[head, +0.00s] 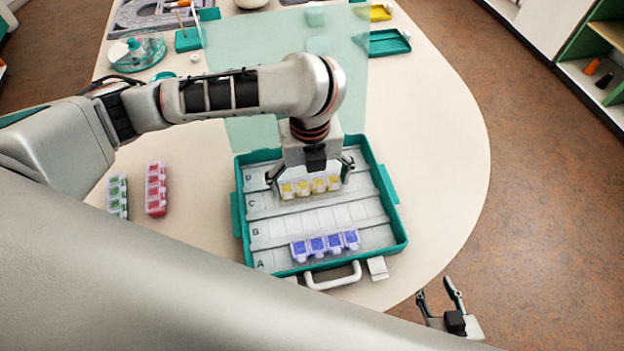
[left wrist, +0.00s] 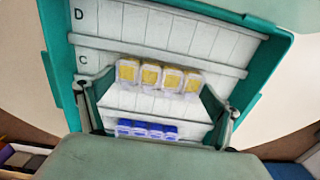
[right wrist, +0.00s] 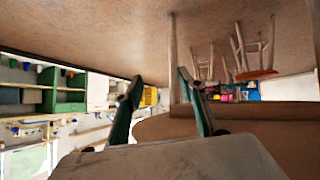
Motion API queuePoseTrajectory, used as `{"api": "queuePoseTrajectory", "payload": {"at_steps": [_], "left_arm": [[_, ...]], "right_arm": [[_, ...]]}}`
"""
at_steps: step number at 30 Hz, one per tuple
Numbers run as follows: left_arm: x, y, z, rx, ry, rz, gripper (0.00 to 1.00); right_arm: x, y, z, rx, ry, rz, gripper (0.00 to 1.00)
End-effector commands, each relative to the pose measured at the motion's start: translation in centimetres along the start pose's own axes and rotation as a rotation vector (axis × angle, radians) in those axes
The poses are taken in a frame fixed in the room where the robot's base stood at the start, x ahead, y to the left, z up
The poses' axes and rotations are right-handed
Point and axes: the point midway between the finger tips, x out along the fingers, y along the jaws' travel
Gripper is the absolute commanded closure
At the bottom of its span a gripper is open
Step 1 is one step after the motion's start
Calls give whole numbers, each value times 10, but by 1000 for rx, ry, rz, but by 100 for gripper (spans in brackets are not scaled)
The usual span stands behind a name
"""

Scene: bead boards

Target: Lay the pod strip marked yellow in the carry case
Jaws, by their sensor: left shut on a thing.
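The pod strip marked yellow (head: 311,187) is a clear strip with yellow lids, held lengthwise between the fingers of my left gripper (head: 311,177). It is inside the outline of the open teal carry case (head: 385,212), by the row marked C. In the left wrist view the yellow strip (left wrist: 158,78) lies across that row; I cannot tell whether it touches the floor. A blue pod strip (head: 325,245) lies in the front row, marked A. My right gripper (head: 437,297) is open and empty, off the table's front right edge.
A green pod strip (head: 117,196) and a red pod strip (head: 156,189) lie on the table (head: 440,150) left of the case. The clear lid (head: 350,95) is open behind the case. Trays and a round teal container (head: 137,53) are at the back. The table's right side is clear.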

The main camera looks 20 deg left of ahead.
Motion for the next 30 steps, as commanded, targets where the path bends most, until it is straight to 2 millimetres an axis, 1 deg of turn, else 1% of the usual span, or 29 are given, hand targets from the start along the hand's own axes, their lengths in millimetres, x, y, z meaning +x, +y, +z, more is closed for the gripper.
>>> {"api": "queuePoseTrajectory", "payload": {"at_steps": [6, 11, 12, 20, 23, 26, 30], "left_arm": [[-2, -1, 1, 0, -4, -3, 32], [1, 0, 2, -1, -5, -2, 32], [1, 0, 2, -1, -5, -2, 0], [1, 0, 1, 0, -4, -2, 0], [-2, -1, 1, 1, -3, -3, 0], [-18, -1, 3, 0, -11, -5, 0], [-47, -1, 4, 0, -15, -6, 0]], "right_arm": [[-1, 4, -11, -2, 18, 5, 60], [-2, 3, -12, 0, 19, 5, 60], [-2, 3, -10, 0, 17, 4, 60], [-2, -1, -1, 2, 0, -2, 60], [-2, -2, 3, 3, -6, -4, 60], [-6, 0, -7, 3, 3, -2, 60], [-11, 1, -22, 13, 18, -4, 60]]}}
